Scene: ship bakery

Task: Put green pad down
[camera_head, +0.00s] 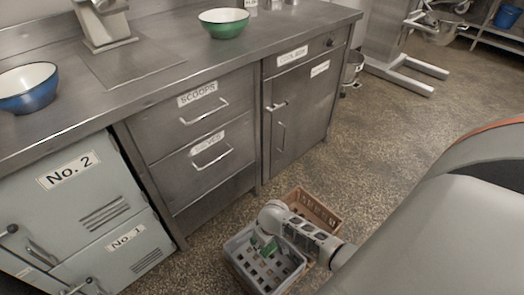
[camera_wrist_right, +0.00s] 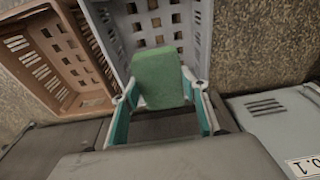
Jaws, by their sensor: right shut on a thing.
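The green pad (camera_wrist_right: 158,76) is held between the two fingers of my right gripper (camera_wrist_right: 160,90) in the wrist view. In the head view my right arm reaches down to the floor, and the green pad (camera_head: 268,246) shows small beneath the wrist, over the grey crate (camera_head: 290,277). The grey crate also fills the upper middle of the wrist view (camera_wrist_right: 200,50), behind the pad. I cannot tell whether the pad touches the crate's bottom. My left gripper is not in view.
A brown crate (camera_head: 325,215) stands right beside the grey one, partly hidden by my arm. A blue bowl (camera_head: 28,90) and a green bowl (camera_head: 224,25) stand on the counter. Open floor lies to the right.

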